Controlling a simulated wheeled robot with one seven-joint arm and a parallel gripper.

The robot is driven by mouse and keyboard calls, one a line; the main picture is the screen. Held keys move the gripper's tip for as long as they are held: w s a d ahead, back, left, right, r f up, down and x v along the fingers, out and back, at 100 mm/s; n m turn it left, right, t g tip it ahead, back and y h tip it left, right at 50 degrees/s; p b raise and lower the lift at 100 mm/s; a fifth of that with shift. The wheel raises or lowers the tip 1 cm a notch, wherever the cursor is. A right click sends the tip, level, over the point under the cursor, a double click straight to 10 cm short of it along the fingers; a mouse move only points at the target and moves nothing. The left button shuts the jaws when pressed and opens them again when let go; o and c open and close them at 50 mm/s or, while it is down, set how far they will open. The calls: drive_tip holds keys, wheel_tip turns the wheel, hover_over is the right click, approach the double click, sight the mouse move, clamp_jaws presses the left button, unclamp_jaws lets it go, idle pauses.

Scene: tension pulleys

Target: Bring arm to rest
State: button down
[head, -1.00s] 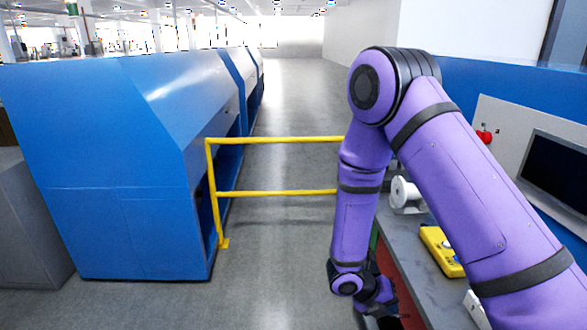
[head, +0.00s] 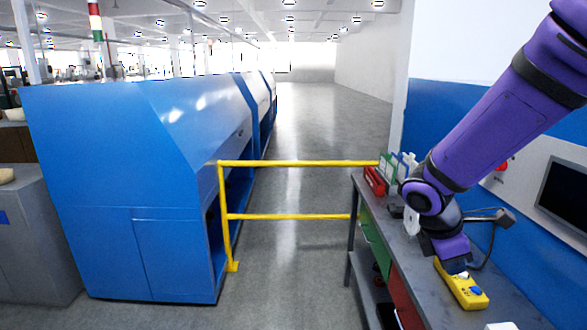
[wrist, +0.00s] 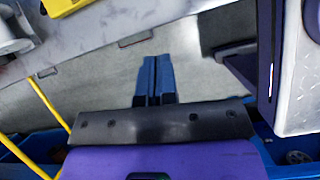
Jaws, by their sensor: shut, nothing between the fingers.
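My purple arm (head: 505,115) reaches in from the upper right of the head view, over the grey workbench (head: 408,262). Its black joint hangs above the bench near a yellow device. I cannot make out my fingers in the head view. In the wrist view, my gripper (wrist: 154,72) shows two blue fingers side by side, shut and empty. They are above the grey floor, apart from any object.
A yellow rail (head: 295,163) stands between the blue machine (head: 125,205) and the bench. The yellow device (head: 462,288), red bin (head: 374,181) and a monitor (head: 565,190) are on the bench side. The aisle (head: 315,125) beyond the rail is clear.

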drive_tip(key=s+r+m+t+y, duration=0.5)
drive_tip(key=s+r+m, duration=1)
drive_tip(key=r+m, duration=0.1)
drive_tip(key=shift+s+r, duration=0.3)
drive_tip(key=shift+s, duration=0.05)
